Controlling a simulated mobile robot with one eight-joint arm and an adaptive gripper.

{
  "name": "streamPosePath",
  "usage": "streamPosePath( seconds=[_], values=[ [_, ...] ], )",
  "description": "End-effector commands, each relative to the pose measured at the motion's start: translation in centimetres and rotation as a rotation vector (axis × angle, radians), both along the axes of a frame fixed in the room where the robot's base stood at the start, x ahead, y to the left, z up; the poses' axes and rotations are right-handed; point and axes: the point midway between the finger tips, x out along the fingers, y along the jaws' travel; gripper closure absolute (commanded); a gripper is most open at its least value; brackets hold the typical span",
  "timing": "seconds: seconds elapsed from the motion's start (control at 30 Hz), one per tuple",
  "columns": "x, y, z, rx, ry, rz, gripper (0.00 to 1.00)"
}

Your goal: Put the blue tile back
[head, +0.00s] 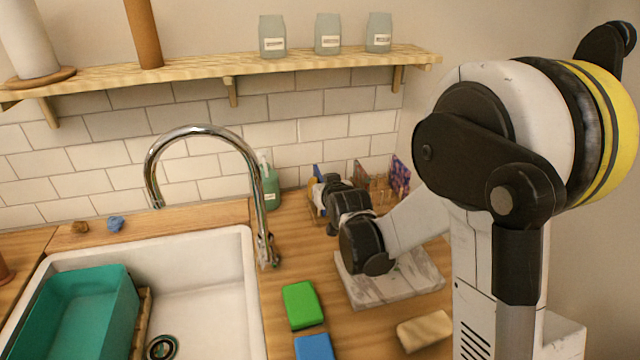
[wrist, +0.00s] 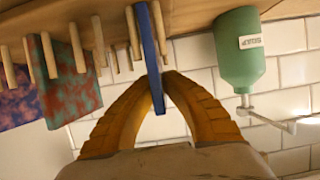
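The blue tile (wrist: 150,60) is a thin slab seen almost edge-on in the wrist view. My gripper (wrist: 156,78) has its two yellow-orange fingers on either side of it, apparently shut on it. The tile's far end is at the wooden rack (wrist: 110,60), with pegs on both sides of it; I cannot tell whether it is fully seated. In the head view a small blue edge of the tile (head: 318,171) shows beside my gripper (head: 316,190), which is mostly hidden by my wrist. The rack (head: 378,186) stands at the back of the counter.
A green soap bottle (head: 270,187) stands close to my gripper. A marble slab (head: 408,280) lies under my arm. Green (head: 301,305) and blue (head: 313,347) blocks lie near the sink (head: 200,245). A shelf (head: 200,72) hangs above.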

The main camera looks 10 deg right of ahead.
Motion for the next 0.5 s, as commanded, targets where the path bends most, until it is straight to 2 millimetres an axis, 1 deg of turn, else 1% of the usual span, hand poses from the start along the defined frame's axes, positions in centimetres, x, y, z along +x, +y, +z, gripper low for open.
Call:
streamPosePath(
  seconds=[0.03,0.07,0.33,0.43,0.5],
  values=[
    [0.00,0.00,-0.09,0.000,0.001,0.000,0.80],
    [0.00,0.00,-0.06,0.000,0.001,0.000,0.73],
    [0.00,0.00,-0.01,0.000,0.001,0.000,0.73],
    [0.00,0.00,0.47,0.000,0.001,0.000,0.73],
    [-0.82,0.00,0.81,0.000,0.001,0.000,0.73]
  ],
)
